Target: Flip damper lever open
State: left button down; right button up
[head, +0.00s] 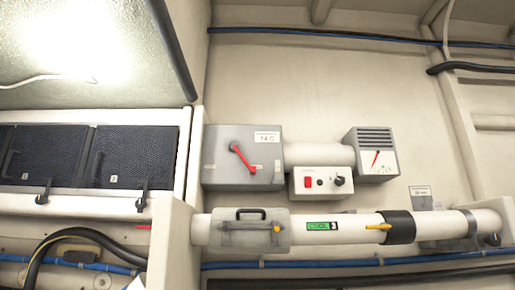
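A white horizontal pipe (350,221) runs along the lower wall. A small yellow lever (379,227) lies along it, roughly level, just left of a black collar (400,227). A red lever (243,159) sits tilted on the front of a grey box (215,160) above the pipe. The frame does not clearly tell which of the two is the damper lever. Neither of my grippers is in view.
A white control box (322,189) with a red switch and black knob hangs below a short duct (318,157). A grey gauge unit (376,138) is at its right. Black panels (90,157) are at left.

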aim_at(233, 146)
jog(key=k, duration=0.7)
jog(key=z, duration=0.45)
jog(key=i, duration=0.5)
jog(key=z, duration=0.85)
jog(key=i, duration=0.8)
jog(key=u, duration=0.65)
jog(key=i, duration=0.75)
jog(key=u, duration=0.7)
